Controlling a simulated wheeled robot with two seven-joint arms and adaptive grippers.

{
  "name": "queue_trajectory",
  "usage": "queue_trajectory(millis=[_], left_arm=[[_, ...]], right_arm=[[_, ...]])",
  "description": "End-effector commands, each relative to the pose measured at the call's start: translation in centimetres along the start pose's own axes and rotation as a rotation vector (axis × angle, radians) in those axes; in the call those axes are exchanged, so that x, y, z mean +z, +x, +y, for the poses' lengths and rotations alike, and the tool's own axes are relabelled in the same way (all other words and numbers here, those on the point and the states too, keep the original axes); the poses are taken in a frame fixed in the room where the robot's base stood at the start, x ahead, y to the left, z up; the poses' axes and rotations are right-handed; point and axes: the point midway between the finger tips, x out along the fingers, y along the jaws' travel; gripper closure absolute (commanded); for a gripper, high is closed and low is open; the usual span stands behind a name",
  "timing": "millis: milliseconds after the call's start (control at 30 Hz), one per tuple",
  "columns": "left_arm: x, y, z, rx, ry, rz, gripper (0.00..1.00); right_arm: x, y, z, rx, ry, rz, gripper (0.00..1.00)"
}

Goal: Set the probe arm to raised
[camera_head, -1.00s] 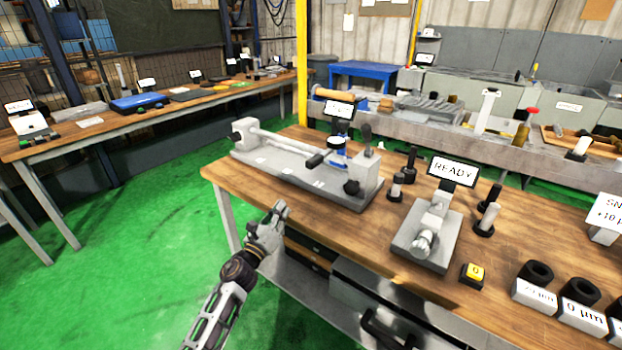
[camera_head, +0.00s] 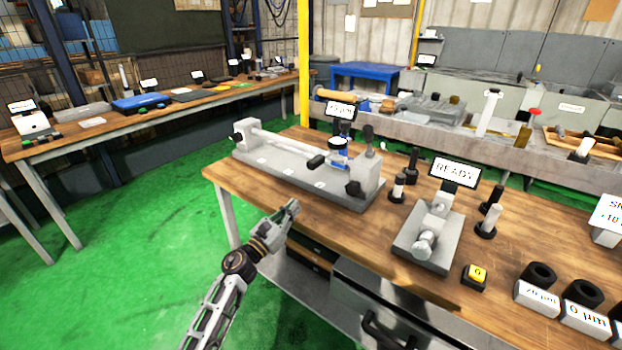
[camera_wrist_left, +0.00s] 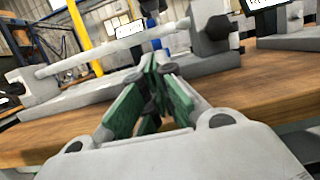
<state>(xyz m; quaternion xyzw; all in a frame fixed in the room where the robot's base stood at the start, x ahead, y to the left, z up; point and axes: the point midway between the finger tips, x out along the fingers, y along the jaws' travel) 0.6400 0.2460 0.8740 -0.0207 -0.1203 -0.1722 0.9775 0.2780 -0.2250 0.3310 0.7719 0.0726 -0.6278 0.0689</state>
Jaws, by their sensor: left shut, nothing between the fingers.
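The grey bench fixture (camera_head: 275,168) lies along the left part of the wooden bench, with a light bar held above its base. A small dial gauge with a blue body (camera_head: 338,150) stands near its right block. A short black handle (camera_head: 316,162) sticks out left beside the gauge; it looks like part of the probe arm, but its exact position is hard to tell. My left gripper (camera_head: 292,207) is shut and empty, in front of the fixture at the bench's front edge. In the left wrist view its green-padded fingers (camera_wrist_left: 153,70) meet, partly hiding the fixture (camera_wrist_left: 205,72). My right gripper is out of view.
A second grey device (camera_head: 426,240) with a READY display (camera_head: 456,171) stands to the right. A yellow button (camera_head: 475,275), black posts and labelled blocks (camera_head: 536,297) also occupy the wooden bench (camera_head: 335,222). Drawers lie below its front edge. Green floor is free at left.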

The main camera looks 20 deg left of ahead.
Motion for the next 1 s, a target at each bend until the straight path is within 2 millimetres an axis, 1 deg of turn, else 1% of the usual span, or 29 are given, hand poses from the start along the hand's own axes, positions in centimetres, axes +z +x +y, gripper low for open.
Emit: queue_trajectory(millis=[267,700,1000], left_arm=[[0.1,1.1,0.0,0.000,-0.001,-0.001,1.00],[0.1,4.6,0.0,0.000,-0.001,-0.001,1.00],[0.1,7.1,0.0,0.001,-0.001,-0.001,1.00]], right_arm=[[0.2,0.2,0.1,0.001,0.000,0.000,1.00],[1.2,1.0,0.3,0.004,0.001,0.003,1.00],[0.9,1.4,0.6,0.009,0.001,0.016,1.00]])
